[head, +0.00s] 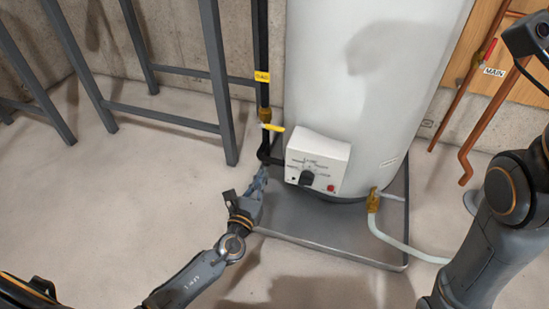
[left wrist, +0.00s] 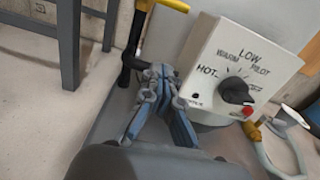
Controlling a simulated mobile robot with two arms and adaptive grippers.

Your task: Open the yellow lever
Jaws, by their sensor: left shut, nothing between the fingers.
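The yellow lever (head: 273,127) sticks out to the right, crosswise to the upright black gas pipe, at a brass valve (head: 265,115) beside the water heater. It also shows at the top of the left wrist view (left wrist: 172,5), partly cut off. My left gripper (head: 263,172) is shut and empty, below the lever and left of the heater's control box. In the left wrist view its fingertips (left wrist: 158,72) are together in front of the black pipe, below the lever and apart from it. My right gripper does not show; only parts of my right arm are at the right edge.
The white water heater (head: 365,80) stands in a grey drip pan (head: 330,248). Its control box (head: 318,162) with a black knob is close right of my left gripper. A grey metal frame (head: 219,85) stands left of the pipe. Floor (head: 120,200) at left is clear.

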